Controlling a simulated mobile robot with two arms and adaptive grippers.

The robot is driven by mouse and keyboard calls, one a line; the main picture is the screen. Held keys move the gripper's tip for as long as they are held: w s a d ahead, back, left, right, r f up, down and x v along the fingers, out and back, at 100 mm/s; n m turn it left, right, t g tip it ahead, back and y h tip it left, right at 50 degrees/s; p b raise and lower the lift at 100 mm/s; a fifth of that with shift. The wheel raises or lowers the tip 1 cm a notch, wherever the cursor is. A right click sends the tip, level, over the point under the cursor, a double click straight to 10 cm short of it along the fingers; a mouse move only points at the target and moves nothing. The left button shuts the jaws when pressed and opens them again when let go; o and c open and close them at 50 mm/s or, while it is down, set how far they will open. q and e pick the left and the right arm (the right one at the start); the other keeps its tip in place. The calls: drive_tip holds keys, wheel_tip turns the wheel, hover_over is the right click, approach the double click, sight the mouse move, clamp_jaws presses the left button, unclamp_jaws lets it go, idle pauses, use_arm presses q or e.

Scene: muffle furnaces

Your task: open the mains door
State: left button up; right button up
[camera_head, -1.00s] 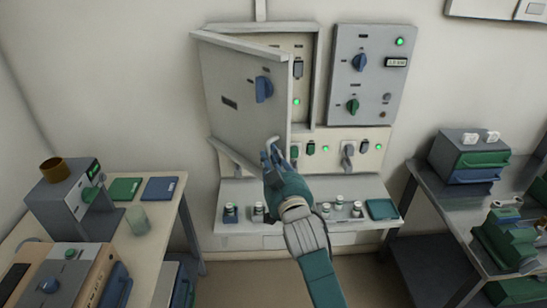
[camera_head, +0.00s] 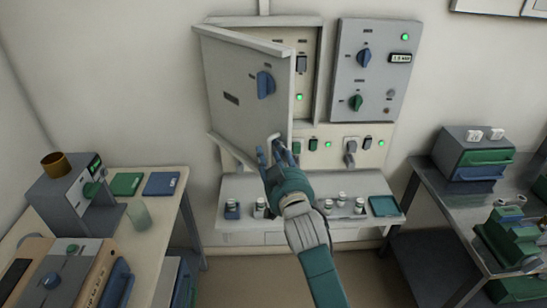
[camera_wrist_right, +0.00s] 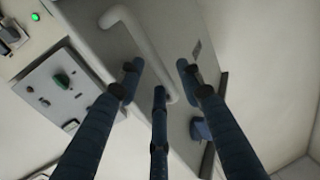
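The grey mains door (camera_head: 238,100) stands partly open on its cabinet on the back wall, hinged at the left, its right edge swung out from the frame. It carries a blue knob (camera_head: 265,85) and a pale bar handle (camera_head: 274,143) low near its free edge. My right gripper (camera_head: 277,155) is at the handle's lower end. In the right wrist view its blue fingers (camera_wrist_right: 159,85) are spread around the handle (camera_wrist_right: 135,35), which runs between them with gaps showing; the gripper is open. Whether any finger touches it cannot be told. My left gripper is not in view.
A grey panel (camera_head: 372,75) with knobs is right of the cabinet. Sockets and a shelf (camera_head: 240,222) with small jars lie below. A bench with devices (camera_head: 70,200) stands left, a dark table (camera_head: 430,200) right. Floor between them is clear.

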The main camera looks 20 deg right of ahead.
drive_tip(key=s+a, duration=0.1)
drive_tip(key=s, duration=1)
drive_tip(key=shift+s, duration=0.4)
drive_tip(key=shift+a, duration=0.1)
